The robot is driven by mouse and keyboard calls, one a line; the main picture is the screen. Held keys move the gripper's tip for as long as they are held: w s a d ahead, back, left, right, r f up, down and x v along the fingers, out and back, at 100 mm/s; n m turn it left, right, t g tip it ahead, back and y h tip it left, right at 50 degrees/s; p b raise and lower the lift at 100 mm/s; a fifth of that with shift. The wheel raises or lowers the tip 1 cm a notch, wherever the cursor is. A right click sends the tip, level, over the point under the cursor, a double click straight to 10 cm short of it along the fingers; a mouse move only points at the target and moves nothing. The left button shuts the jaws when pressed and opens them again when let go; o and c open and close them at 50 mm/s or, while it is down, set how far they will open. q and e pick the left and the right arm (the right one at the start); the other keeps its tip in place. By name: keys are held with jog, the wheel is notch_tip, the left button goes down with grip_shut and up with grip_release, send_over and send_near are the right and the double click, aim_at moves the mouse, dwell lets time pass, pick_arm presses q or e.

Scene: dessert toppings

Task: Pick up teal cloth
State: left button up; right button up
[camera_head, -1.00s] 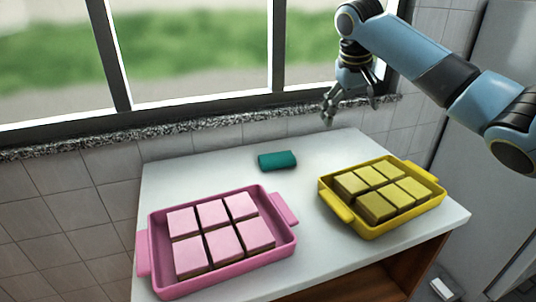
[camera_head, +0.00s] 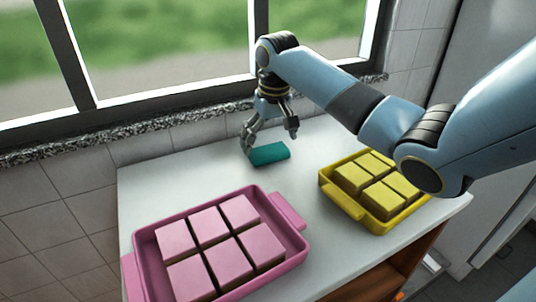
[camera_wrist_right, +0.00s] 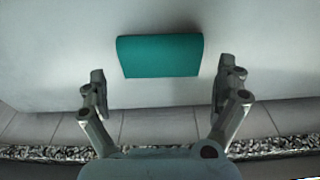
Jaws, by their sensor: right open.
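The teal cloth (camera_head: 270,154) is a small folded block lying on the white table top, near its back edge. It also shows in the right wrist view (camera_wrist_right: 160,56), just beyond and between the two fingers. My right gripper (camera_head: 270,141) is above the cloth and close to it, pointing down. Its fingers are spread apart and empty, and they also show in the right wrist view (camera_wrist_right: 160,88). The cloth is apart from the fingers in the wrist view. My left gripper is not in view.
A pink tray (camera_head: 292,262) with several pink-topped squares stands at the front left of the table (camera_head: 150,195). A yellow tray (camera_head: 350,209) with several yellow-topped squares stands at the right, partly hidden by my right arm. A tiled wall and window sill (camera_head: 125,143) run behind.

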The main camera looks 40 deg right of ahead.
aim_at(269, 149)
notch_tip(269, 149, down, 4)
jog(key=shift+w+r, duration=0.15)
jog(key=shift+r, duration=0.1)
jog(key=shift+c, duration=1.4)
jog(key=c, duration=0.6)
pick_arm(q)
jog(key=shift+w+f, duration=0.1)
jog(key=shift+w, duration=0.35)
pick_arm(e)
jog(key=shift+r, duration=0.15)
notch_tip(269, 149, up, 4)
jog(key=shift+r, duration=0.15)
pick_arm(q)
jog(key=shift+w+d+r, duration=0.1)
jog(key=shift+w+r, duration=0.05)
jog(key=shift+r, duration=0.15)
pick_arm(e)
jog(key=s+d+r, duration=0.2)
jog(key=d, duration=0.1)
jog(key=s+d+r, duration=0.2)
jog(key=d, duration=0.1)
jog(key=s+d+r, duration=0.2)
jog(key=d, duration=0.2)
jog(key=shift+r, duration=0.25)
